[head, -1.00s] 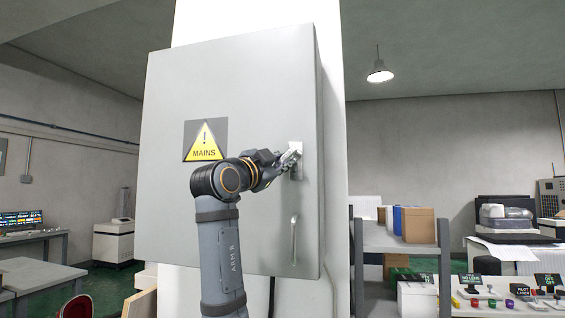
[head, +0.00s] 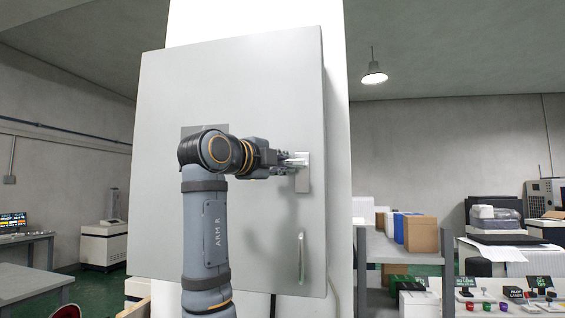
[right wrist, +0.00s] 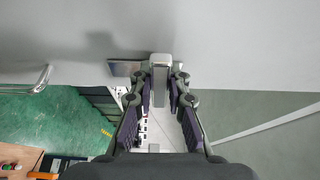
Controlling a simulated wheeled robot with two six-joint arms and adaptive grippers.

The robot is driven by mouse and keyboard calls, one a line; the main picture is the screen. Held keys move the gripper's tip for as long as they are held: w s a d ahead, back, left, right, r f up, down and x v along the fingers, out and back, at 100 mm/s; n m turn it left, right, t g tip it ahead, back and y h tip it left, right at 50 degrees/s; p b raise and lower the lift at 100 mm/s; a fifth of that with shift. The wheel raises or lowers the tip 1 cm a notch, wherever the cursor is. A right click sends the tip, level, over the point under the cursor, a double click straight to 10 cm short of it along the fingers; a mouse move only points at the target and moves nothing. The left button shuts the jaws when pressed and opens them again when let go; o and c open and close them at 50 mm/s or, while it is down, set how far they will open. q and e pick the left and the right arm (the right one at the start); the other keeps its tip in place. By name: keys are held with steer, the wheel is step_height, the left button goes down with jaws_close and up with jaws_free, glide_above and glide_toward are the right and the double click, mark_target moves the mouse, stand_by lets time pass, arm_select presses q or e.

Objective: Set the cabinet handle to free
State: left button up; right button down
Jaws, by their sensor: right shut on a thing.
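The grey cabinet (head: 235,80) hangs on a white column, its door facing me. Its handle (head: 299,160) sits on a small silver plate (head: 303,182) near the door's right edge. My right gripper (head: 290,163) reaches in from the left, roughly level, and is shut on the handle. In the right wrist view, the fingers (right wrist: 160,86) stand on both sides of the silver handle (right wrist: 160,61), with the plate (right wrist: 124,68) showing to its left. The gripper covers part of the handle, so its exact angle is hard to tell. My left gripper is not in view.
A fixed grab bar (head: 301,258) stands out from the door below the handle. To the right are a grey shelf (head: 400,257) with boxes and a bench with small coloured controls. A desk (head: 30,280) stands at the left. The space right of the cabinet front is open.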

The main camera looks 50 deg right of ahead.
stand_by(0.6)
steer(key=c, duration=1.3)
jaws_free()
steer(key=shift+a, duration=0.1)
steer(key=a, duration=0.8)
steer(key=s+a, duration=0.1)
steer(key=a, duration=0.2)
steer(key=shift+s+a+r, duration=0.1)
steer(key=shift+a, duration=0.3)
